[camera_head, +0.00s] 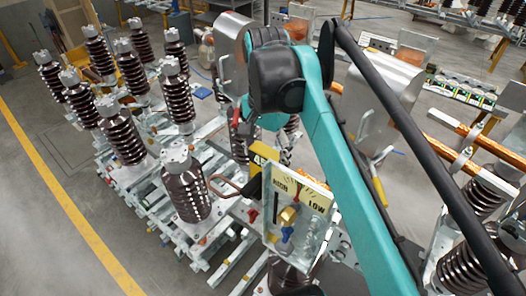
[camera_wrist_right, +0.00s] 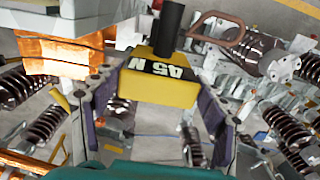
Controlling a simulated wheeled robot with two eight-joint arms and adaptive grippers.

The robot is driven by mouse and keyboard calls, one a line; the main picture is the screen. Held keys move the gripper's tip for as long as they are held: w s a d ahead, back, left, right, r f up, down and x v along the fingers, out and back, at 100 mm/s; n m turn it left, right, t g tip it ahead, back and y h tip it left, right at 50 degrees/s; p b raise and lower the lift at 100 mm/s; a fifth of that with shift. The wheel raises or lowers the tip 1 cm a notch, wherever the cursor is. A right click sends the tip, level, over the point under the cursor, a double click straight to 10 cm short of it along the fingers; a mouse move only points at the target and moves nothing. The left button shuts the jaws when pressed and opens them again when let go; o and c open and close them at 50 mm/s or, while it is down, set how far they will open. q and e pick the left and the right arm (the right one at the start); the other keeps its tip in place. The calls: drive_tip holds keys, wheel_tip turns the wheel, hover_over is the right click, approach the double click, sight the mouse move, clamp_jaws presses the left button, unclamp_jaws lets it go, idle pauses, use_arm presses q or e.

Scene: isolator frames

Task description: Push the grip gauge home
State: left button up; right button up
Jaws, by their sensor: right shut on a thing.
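The grip gauge is a yellow block marked "45 N" (camera_wrist_right: 160,85). In the wrist view it sits between the two dark-padded fingers of my right gripper (camera_wrist_right: 155,112), which is shut on it. A black cylinder (camera_wrist_right: 171,25) stands at the gauge's far side. In the head view the gauge (camera_head: 256,161) shows only in part, beside the top left of a plate marked HIGH and LOW (camera_head: 296,212). My right arm hides much of the gripper there. Whether the gauge touches anything beyond the fingers cannot be told. My left gripper is not in view.
A brown loop handle (camera_wrist_right: 218,32) lies close to the gauge. Brown ribbed insulators (camera_head: 186,190) stand on metal frames at left, with more at right. Copper bars (camera_wrist_right: 62,52) are close on the left in the wrist view. Open floor (camera_head: 35,200) lies at far left.

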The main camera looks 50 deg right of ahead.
drive_tip(key=shift+s, duration=0.25)
drive_tip(key=o, duration=2)
drive_tip(key=shift+c, duration=0.2)
drive_tip(key=shift+r, duration=0.1)
wheel_tip(320, 180, up, 12)
